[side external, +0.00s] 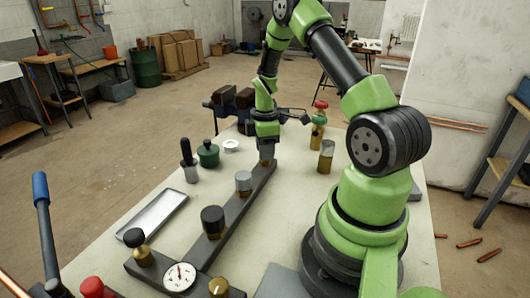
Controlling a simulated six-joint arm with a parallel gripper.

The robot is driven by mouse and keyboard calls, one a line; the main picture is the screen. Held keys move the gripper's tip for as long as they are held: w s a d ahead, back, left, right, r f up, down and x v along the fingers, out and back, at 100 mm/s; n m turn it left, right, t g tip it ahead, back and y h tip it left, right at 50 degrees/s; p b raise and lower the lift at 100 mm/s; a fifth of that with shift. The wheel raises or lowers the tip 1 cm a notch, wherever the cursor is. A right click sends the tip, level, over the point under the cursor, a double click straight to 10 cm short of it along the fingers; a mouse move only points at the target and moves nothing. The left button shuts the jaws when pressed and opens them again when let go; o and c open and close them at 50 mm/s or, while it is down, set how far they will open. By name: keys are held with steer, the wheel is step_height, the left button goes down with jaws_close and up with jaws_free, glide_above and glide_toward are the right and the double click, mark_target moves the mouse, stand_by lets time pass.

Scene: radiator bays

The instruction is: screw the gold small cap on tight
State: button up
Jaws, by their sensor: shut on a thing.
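My gripper (267,154) points straight down at the far end of the dark pipe rail (226,206). It is shut on a small cap there. The fingers hide most of that cap, so its colour and how it sits on its stub cannot be made out. Another gold-topped cap (218,286) stands at the near end of the pipework, well away from my gripper. Along the rail stand a grey cap (243,180) and a wider black cap (212,217).
A round gauge (179,277) and a black-topped brass fitting (135,238) stand at the near left. A shallow tray (152,216), a green pot (208,152) and a white ring (231,145) lie left of the rail. A grey-topped brass cylinder (326,155) and a red-topped valve (319,120) stand to the right.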

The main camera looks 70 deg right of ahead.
steer(key=m, duration=2)
steer(key=o, duration=0.9)
steer(key=shift+c, duration=0.2)
